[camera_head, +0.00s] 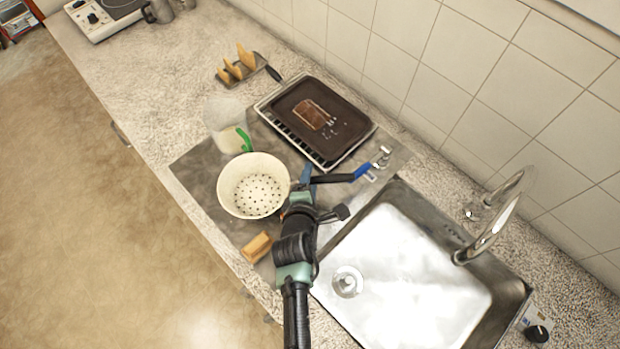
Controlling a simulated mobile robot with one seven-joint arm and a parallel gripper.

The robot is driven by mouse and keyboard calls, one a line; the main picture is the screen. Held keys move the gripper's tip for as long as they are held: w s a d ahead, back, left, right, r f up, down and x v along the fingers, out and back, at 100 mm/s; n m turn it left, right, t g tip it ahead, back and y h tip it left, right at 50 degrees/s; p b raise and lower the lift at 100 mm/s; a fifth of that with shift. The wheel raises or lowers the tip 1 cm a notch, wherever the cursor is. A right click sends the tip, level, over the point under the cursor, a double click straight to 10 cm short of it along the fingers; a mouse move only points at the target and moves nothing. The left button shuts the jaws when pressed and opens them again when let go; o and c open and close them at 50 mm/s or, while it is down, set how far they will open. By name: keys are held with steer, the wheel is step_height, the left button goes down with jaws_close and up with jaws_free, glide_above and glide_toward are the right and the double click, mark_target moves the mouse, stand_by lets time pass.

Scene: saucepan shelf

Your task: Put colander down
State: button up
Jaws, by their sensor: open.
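The colander (254,186) is a cream round bowl with many small holes in its bottom. In the head view it is left of the sink, over the grey metal drainboard, with its open side up. I cannot tell whether its base rests fully on the surface. My gripper (300,184) is at the colander's right edge. Its jaws are open, and their tips are partly hidden by my own arm. I cannot tell whether a finger touches the rim.
A steel sink (400,270) with a faucet (490,235) lies to the right. A dark tray (318,118) with a brown piece is behind. A clear jug (230,138) with a green handle stands behind the colander. A wooden block (257,247) lies in front. A toast rack (240,68) is farther back.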

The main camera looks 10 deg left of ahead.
steer(key=shift+r, duration=0.2)
steer(key=v, duration=1.2)
steer(key=w+r+m+t, duration=0.3)
steer(key=w+r+m, duration=0.1)
steer(key=r, duration=0.8)
steer(key=w+r+m+t, duration=0.2)
steer(key=w+r+m, duration=0.2)
steer(key=r, duration=0.8)
steer(key=w+r+m+t, duration=0.3)
steer(key=w+r+m, duration=0.1)
steer(key=r, duration=0.9)
steer(key=s+d+r+m+t, duration=0.1)
steer(key=s+r+m+t, duration=0.1)
steer(key=r, duration=0.7)
steer(key=s+d+r+m+t, duration=0.2)
steer(key=s+r+m+t, duration=0.1)
steer(key=r, duration=0.6)
steer(key=s+d+r+m+t, duration=0.2)
steer(key=s+r+m, duration=0.2)
steer(key=r, duration=0.6)
steer(key=s, duration=0.2)
steer(key=shift+s+d+t, duration=0.15)
steer(key=shift+s+t, duration=0.15)
steer(key=shift+s, duration=0.05)
